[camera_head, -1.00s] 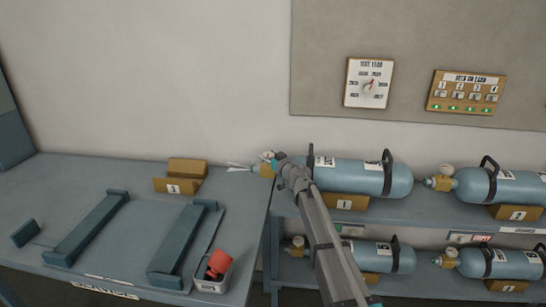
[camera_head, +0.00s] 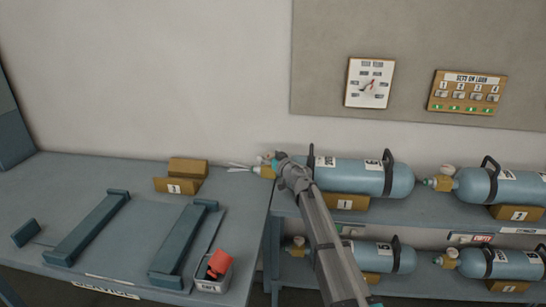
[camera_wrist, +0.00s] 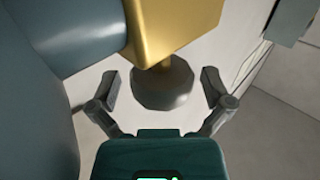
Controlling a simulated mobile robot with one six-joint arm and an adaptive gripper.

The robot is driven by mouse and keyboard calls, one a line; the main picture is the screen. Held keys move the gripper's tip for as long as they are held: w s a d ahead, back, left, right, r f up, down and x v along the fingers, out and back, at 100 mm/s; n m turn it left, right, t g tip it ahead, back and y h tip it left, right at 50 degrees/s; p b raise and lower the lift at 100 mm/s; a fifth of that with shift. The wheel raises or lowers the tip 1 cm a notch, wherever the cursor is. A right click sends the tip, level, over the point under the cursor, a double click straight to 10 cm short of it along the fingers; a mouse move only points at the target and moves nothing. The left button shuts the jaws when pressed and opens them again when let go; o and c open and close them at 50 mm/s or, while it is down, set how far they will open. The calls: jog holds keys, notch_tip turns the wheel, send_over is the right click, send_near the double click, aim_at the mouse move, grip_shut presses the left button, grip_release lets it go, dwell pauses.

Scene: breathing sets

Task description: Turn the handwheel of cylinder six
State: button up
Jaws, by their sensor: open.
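The upper left blue cylinder (camera_head: 348,176) lies on its side on the rack, its valve end to the left. A dark grey round handwheel (camera_wrist: 162,88) sits on a short stem under the block. My gripper (camera_wrist: 162,91) is open, one finger on each side of the handwheel, with a visible gap on both sides. In the head view, my arm partly hides the valve and the fingers.
Other cylinders lie to the right (camera_head: 505,187) and on the lower shelf (camera_head: 380,256). A bench (camera_head: 130,225) at left holds two dark teal bars, a tan block (camera_head: 181,186) and a small bin (camera_head: 213,284) with red items.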

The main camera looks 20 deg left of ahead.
jog(key=shift+s+d, duration=0.1)
jog(key=shift+v, duration=3.9)
jog(key=shift+c, duration=0.8)
jog(key=shift+d, duration=0.1)
jog(key=shift+s, duration=0.1)
